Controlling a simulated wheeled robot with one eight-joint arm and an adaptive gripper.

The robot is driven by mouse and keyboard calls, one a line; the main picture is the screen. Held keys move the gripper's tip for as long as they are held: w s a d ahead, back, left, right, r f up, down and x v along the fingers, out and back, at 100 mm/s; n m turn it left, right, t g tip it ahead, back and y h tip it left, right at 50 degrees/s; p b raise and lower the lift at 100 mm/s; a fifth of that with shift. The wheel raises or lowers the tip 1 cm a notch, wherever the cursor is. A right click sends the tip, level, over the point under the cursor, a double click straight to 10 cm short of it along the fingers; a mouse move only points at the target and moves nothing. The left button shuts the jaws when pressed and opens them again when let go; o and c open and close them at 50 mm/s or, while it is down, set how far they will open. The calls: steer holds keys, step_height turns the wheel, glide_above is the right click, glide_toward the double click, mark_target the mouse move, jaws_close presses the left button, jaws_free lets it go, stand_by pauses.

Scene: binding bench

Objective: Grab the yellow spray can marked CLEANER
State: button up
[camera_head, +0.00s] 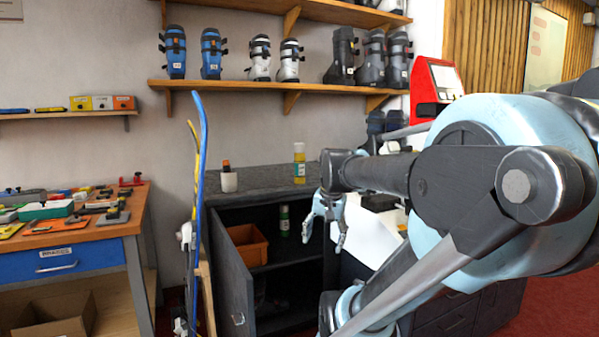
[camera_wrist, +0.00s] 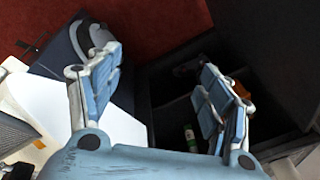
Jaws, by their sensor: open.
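The yellow spray can (camera_head: 299,164), with a paler band around its middle, stands upright on the dark bench top in the head view. Its lettering is too small to read. My gripper (camera_head: 324,239) is open and empty, to the right of the can and lower in the picture, in front of the open cabinet. In the wrist view, my gripper's two blue fingers (camera_wrist: 161,62) are spread wide with nothing between them. I cannot make out the yellow can in the wrist view.
The open cabinet door (camera_head: 231,268) and upright blue ski (camera_head: 201,150) are at left.

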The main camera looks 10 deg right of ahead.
steer(key=w+r+m, duration=0.5)
steer(key=w+r, duration=0.4)
steer(key=w, duration=0.2)
step_height(320, 180, up, 16)
steer(key=m+t+y, duration=0.3)
steer(key=m, duration=1.7)
glide_above(301, 164)
steer(key=s+d, duration=0.4)
steer(key=s, duration=0.2)
steer(key=x, duration=1.1)
steer(key=shift+w+d+f, duration=0.15)
steer(key=shift+d+f, duration=0.1)
steer(key=shift+f, duration=0.25)
steer(key=shift+d+x, duration=0.2)
steer(key=shift+x, duration=1.1)
steer(key=shift+d+x, duration=0.15)
steer(key=shift+x, duration=1.2)
steer(key=shift+f, duration=0.15)
steer(key=c, duration=1.4)
